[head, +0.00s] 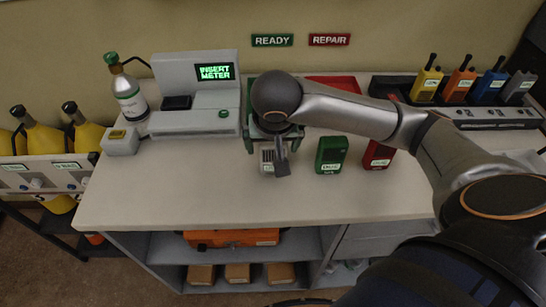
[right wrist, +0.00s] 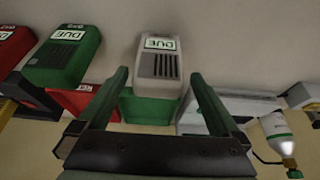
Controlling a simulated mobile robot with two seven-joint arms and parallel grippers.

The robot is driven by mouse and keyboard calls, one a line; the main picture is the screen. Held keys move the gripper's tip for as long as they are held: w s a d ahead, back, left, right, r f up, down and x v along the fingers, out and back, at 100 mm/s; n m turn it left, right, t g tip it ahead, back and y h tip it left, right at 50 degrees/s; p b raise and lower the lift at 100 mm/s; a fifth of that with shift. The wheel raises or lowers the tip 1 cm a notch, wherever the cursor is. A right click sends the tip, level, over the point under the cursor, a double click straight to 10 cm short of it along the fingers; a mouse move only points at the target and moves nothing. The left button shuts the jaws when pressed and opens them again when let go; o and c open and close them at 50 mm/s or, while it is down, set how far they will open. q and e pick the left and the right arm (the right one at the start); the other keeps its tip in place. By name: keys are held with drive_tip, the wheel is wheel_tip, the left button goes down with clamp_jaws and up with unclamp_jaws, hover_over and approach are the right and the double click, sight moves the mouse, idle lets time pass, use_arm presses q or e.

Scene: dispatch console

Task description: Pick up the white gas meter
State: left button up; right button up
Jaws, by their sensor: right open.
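The white gas meter (right wrist: 160,62), with a dark grille and a "DUE" label, lies in the right wrist view ahead of and between the spread fingers of my right gripper (right wrist: 158,76). In the head view the white gas meter (head: 266,158) stands on the counter, partly hidden by my right gripper (head: 276,154), which is over it. The right gripper is open, and no grip on the meter shows. My left gripper is not in view.
A green meter (head: 331,153) and a red meter (head: 377,155) stand to the right. A green tray (head: 249,132) is just behind the white meter. A test console (head: 196,118) and gas cylinder (head: 128,95) are at left. Several coloured handsets stand back right. The front counter is clear.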

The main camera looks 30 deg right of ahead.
sight(273, 153)
drive_tip(key=x, duration=0.4)
drive_tip(key=shift+s+d+f, duration=0.1)
drive_tip(key=shift+f, duration=0.15)
drive_tip(key=shift+c, duration=0.2)
drive_tip(key=c, duration=1.4)
drive_tip(key=shift+c, duration=0.2)
drive_tip(key=shift+r, duration=0.1)
